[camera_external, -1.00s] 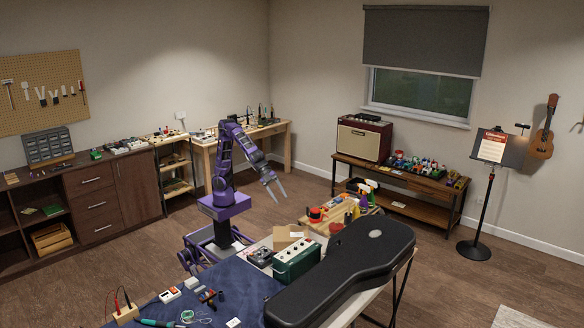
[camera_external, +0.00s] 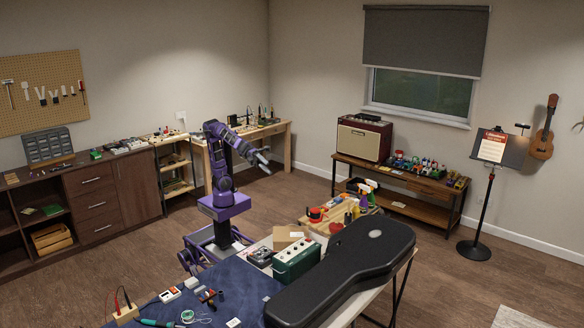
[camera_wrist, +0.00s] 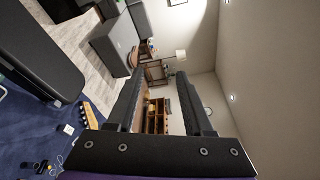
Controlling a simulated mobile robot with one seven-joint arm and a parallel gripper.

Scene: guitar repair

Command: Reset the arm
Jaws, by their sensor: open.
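My purple arm stands behind the blue-covered worktable, with its upper part raised and bent over to the right. My gripper (camera_external: 262,157) is in the air in front of the far wooden bench, apart from everything. In the wrist view my gripper (camera_wrist: 158,95) shows two dark parallel fingers spread apart, with nothing between them. The wrist view is turned on its side and looks out across the room, with a wooden shelf far behind the fingers.
The black guitar case (camera_external: 345,270) lies on the worktable's right part. A green box (camera_external: 296,261) and a cardboard box (camera_external: 289,236) stand beside it. A wooden bench (camera_external: 270,130) is behind my arm. Open floor (camera_external: 285,195) lies to my arm's right.

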